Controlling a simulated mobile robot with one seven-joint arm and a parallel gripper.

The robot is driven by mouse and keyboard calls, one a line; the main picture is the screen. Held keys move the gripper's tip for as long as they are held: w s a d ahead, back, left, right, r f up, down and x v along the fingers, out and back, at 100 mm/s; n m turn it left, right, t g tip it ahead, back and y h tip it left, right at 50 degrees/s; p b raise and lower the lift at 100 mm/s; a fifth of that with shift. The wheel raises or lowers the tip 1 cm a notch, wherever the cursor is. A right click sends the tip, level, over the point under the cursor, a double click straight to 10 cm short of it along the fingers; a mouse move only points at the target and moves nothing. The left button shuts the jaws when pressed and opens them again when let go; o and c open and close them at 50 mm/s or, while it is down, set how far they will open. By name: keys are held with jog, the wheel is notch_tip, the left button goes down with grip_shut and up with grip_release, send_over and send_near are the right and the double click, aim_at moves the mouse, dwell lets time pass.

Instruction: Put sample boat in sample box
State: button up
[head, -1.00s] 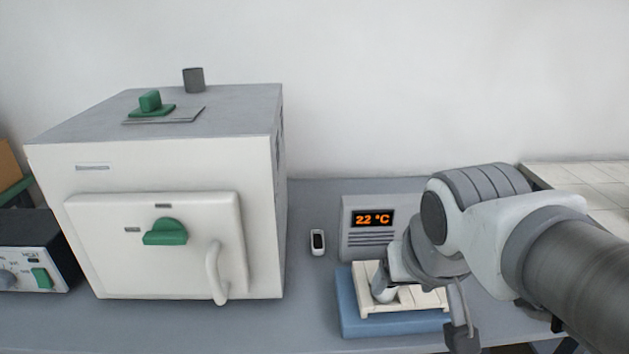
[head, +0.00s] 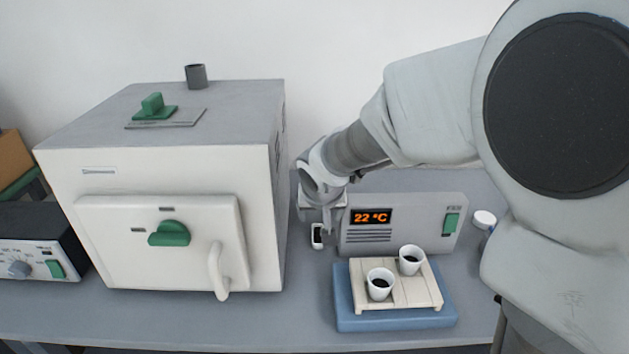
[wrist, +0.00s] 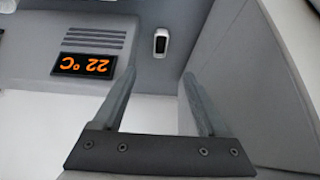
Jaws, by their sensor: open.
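The sample boat appears to be the small white oblong piece with a dark hollow (head: 317,236), on the grey bench between the furnace and the grey controller. It also shows in the wrist view (wrist: 161,42), beyond my fingertips and roughly in line with the gap between them. My gripper (wrist: 158,74) is open, with nothing between its fingers. In the head view my gripper (head: 321,219) points down above and close to the boat, partly covering it. I cannot make out a thing that is clearly the sample box.
The white furnace (head: 100,230), door shut, stands close on the left. The controller (head: 400,238) reading 22 °C stands on the right. In front, a cream rack (head: 432,296) on a blue block (head: 345,312) carries two white cups. A white-lidded jar (head: 484,219) stands further right.

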jog(key=b, duration=0.3)
send_near(318, 235)
jog(key=shift+d+f, duration=0.1)
jog(key=shift+f, duration=0.3)
jog(key=shift+b+x, duration=0.7)
jog(key=shift+x, duration=2.2)
jog(key=shift+w+r, duration=0.15)
jog(key=shift+w, duration=0.05)
grip_shut()
